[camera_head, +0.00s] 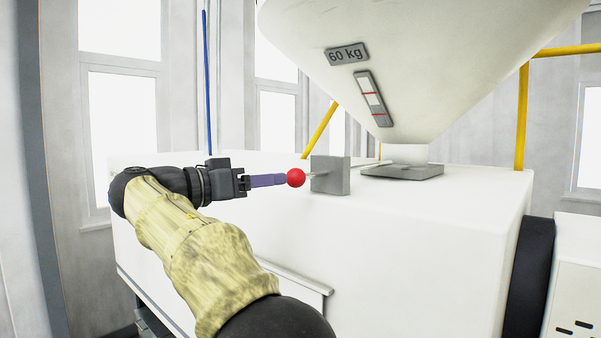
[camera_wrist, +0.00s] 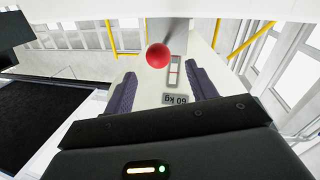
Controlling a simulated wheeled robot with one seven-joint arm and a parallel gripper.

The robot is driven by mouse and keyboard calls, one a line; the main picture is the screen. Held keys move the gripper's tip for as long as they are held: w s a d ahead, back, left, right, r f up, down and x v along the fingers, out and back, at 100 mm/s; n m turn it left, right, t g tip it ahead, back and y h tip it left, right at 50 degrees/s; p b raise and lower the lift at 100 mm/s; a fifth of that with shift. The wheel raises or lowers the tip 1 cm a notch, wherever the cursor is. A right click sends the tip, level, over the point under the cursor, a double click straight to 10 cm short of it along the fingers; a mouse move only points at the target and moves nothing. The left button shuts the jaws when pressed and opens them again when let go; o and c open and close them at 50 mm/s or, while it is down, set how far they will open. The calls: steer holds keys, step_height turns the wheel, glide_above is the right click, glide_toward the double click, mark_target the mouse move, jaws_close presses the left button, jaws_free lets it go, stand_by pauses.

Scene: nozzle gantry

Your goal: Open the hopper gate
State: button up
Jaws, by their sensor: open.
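The white hopper (camera_head: 420,60) with a "60 kg" label stands over a white machine body. Its narrow neck meets a flat grey plate (camera_head: 402,171). A thin rod runs from there through a grey block (camera_head: 330,175) and ends in a red ball knob (camera_head: 296,178). My gripper (camera_head: 283,180) is level with the knob, its purple fingers pointing at it. In the wrist view the knob (camera_wrist: 158,55) lies ahead of and between the two open fingers (camera_wrist: 162,80), nearer the left one. I cannot tell whether a finger touches the knob. The gripper holds nothing.
The white machine top (camera_head: 440,205) is clear in front of the block. Yellow rails (camera_head: 522,115) stand behind and at the right. A gauge strip (camera_head: 373,98) is on the hopper. A dark panel (camera_wrist: 50,110) shows at the left in the wrist view.

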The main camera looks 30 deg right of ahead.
mark_target(302, 177)
steer(key=d+p, duration=0.1)
steer(key=d, duration=0.2)
steer(key=d+p, duration=0.1)
steer(key=d, duration=0.2)
steer(key=w+d+p, duration=0.1)
steer(key=d, duration=0.2)
steer(key=shift+r, duration=0.1)
jaws_close()
